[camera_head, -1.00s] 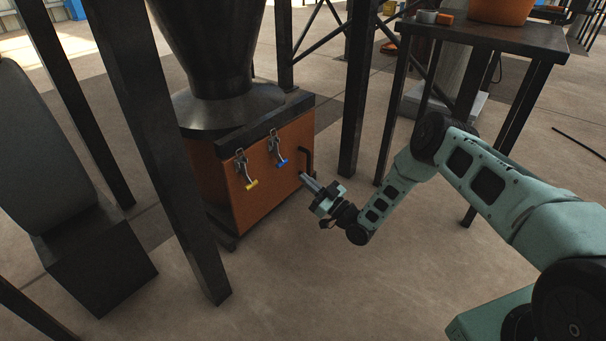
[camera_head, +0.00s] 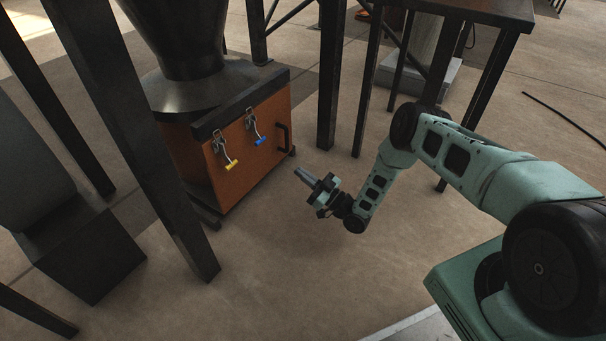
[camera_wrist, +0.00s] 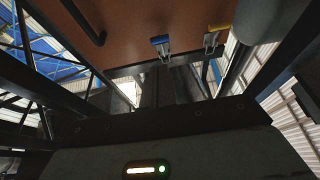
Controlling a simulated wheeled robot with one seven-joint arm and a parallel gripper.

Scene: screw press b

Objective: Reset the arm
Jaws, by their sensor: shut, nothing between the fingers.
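My gripper (camera_head: 299,174) is shut and empty. It hangs above the floor at the end of my arm, pointing up and left toward the orange box (camera_head: 240,177). In the head view a strip of floor shows between the fingertips and the box. The box has a yellow-tipped latch (camera_head: 231,165), a blue-tipped latch (camera_head: 259,142) and a dark handle (camera_head: 284,138) on its front. In the wrist view the orange front (camera_wrist: 140,25) fills the top, with the blue latch (camera_wrist: 160,41) and yellow latch (camera_wrist: 218,30) appearing upside down.
A dark hopper (camera_head: 188,40) stands on the box. Dark steel posts rise left of the box (camera_head: 150,150) and behind it (camera_head: 331,80). A dark table (camera_head: 470,10) stands at the back right. A dark chute (camera_head: 85,250) is at the left. The floor (camera_head: 270,270) in front is clear.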

